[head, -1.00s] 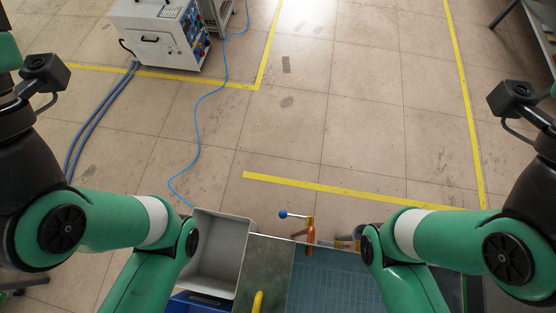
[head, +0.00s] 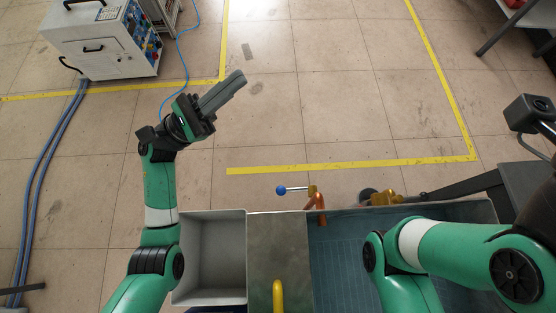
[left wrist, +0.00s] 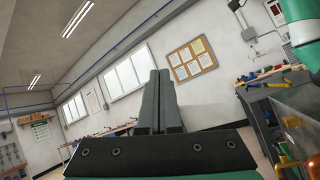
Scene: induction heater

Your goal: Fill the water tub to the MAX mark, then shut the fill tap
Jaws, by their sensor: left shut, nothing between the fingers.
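The fill tap is a copper pipe (head: 318,203) with a brass valve and a lever ending in a blue ball (head: 281,190), at the back edge of the bench. The lever points left. Below it is a wide blue-grey basin (head: 335,262), which looks like the water tub; its water level and MAX mark cannot be made out. My left gripper (head: 238,82) is shut and empty, raised well beyond and left of the tap, apart from it. Its closed fingers also show in the left wrist view (left wrist: 158,85). My right gripper is hidden or outside the view.
A grey open bin (head: 213,218) stands left of a bare metal plate (head: 280,245). A yellow curved handle (head: 279,294) rises at the plate's front. Brass fittings (head: 385,198) sit right of the tap. A white wheeled cabinet (head: 100,40) stands far left.

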